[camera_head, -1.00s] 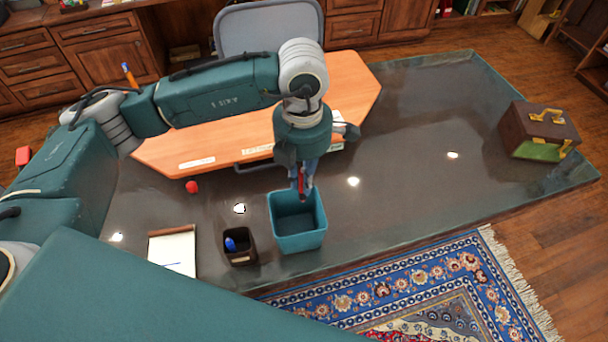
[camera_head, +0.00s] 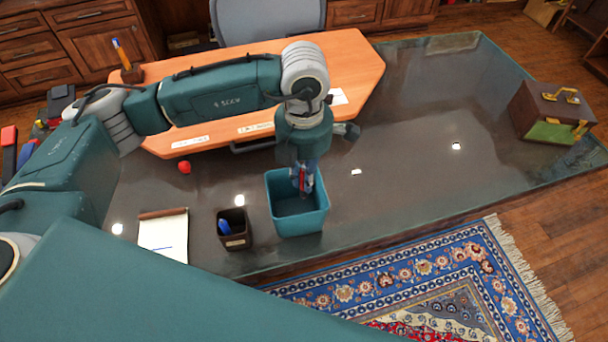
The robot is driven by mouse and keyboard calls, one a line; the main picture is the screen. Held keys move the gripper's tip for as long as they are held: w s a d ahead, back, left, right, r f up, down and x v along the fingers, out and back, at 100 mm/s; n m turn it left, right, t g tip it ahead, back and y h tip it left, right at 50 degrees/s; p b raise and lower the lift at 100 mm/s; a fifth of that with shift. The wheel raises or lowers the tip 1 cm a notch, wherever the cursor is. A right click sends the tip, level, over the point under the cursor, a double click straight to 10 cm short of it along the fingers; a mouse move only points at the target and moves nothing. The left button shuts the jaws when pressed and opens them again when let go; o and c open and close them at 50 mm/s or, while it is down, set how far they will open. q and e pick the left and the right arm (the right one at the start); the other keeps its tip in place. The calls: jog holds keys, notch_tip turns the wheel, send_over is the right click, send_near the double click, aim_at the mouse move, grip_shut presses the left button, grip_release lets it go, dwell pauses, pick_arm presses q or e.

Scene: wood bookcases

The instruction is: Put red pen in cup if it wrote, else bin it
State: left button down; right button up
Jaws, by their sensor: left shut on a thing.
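My left gripper (camera_head: 303,180) points down over the teal bin (camera_head: 300,223) and is shut on the red pen (camera_head: 302,179), which is small and partly hidden by the fingers. The pen is at the bin's opening, near its back rim. The dark brown cup (camera_head: 235,238) stands left of the bin with a blue pen (camera_head: 225,227) in it. A notepad (camera_head: 164,236) lies farther left, with a short blue line on its page. I see no red line on it. My right gripper is not in view.
A red ball (camera_head: 184,167) lies by the orange wooden board (camera_head: 215,130). A brown and green case (camera_head: 552,113) stands at the far right of the glossy desk. The desk's right half is mostly clear. A blue rug (camera_head: 420,275) lies on the floor in front.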

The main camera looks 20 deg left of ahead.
pick_arm(q)
jog(key=c, duration=1.6)
grip_release()
jog(key=shift+c, duration=0.2)
jog(key=shift+r, duration=0.2)
notch_tip(320, 180, up, 12)
jog(key=shift+f, duration=0.15)
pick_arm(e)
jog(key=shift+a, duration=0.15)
pick_arm(q)
jog(key=shift+f, duration=0.1)
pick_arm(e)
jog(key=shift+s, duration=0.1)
